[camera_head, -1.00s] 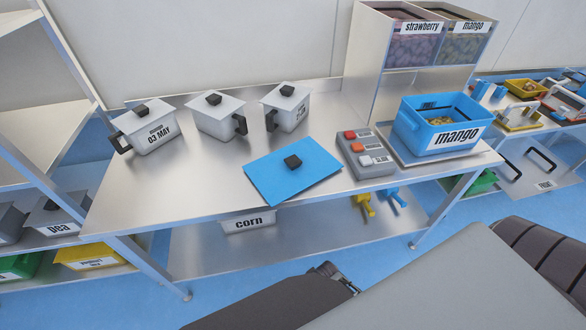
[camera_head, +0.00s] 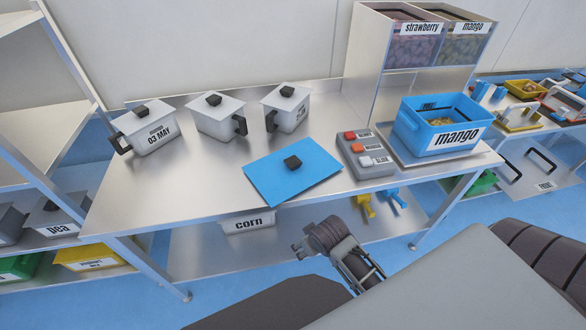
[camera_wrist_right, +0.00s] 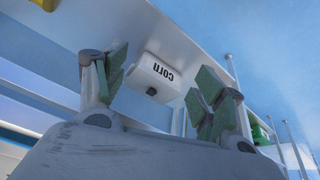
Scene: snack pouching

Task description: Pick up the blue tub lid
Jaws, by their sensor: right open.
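The blue tub lid (camera_head: 292,172) lies flat on the steel table, near its front edge. It is a blue rectangular plate with a black knob (camera_head: 292,162) on top. An arm end, apparently my right one (camera_head: 338,250), is in front of the table, below and to the right of the lid. In the right wrist view my right gripper (camera_wrist_right: 160,80) is open with nothing between its green-padded fingers. The lid is not seen in that view. My left gripper is not in view.
A blue mango tub (camera_head: 440,124) without a lid stands at the right of the table. A button box (camera_head: 364,154) sits between it and the lid. Lidded pots (camera_head: 152,130) stand behind. A corn container (camera_head: 248,222) is on the lower shelf, also in the wrist view (camera_wrist_right: 158,72).

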